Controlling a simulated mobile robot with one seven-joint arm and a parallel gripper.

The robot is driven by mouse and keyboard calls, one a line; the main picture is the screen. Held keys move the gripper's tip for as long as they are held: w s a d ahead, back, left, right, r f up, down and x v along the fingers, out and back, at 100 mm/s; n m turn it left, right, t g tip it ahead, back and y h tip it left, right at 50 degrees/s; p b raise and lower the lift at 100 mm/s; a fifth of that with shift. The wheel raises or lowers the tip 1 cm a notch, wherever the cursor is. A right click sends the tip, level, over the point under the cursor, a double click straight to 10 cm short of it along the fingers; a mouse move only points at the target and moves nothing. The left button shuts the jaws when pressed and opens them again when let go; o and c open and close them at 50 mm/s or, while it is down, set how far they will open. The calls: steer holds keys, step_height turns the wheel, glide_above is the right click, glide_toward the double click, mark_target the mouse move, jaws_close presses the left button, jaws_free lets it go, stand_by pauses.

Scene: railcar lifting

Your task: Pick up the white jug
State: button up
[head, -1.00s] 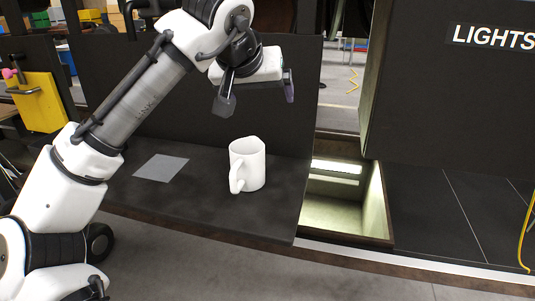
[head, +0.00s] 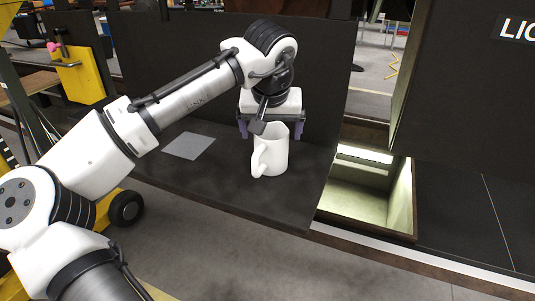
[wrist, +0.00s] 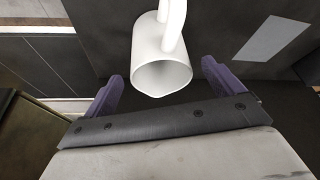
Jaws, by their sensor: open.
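The white jug (head: 272,158) stands upright on a dark platform (head: 225,195), with its handle toward the lower left in the head view. My gripper (head: 270,130) points down just above and behind the jug's rim, with its fingers apart. In the wrist view, the jug (wrist: 160,55) shows its open mouth and handle ahead of the gripper (wrist: 165,90). The two purple fingers are spread wider than the mouth, one toward each side. Nothing is held between them. The far side of the jug is partly hidden by its own body in the head view.
A grey square sheet (head: 189,146) lies on the platform left of the jug. A dark wall panel (head: 200,60) rises behind. To the right is a lit recessed opening (head: 365,185) past the platform's edge. The platform in front of the jug is clear.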

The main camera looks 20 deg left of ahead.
mark_target(267, 156)
steer(key=shift+p+x, duration=0.65)
steer(key=shift+x, duration=1.75)
steer(key=shift+w, duration=0.1)
steer(key=shift+c, duration=0.4)
steer(key=shift+r, duration=0.1)
steer(key=c, duration=1)
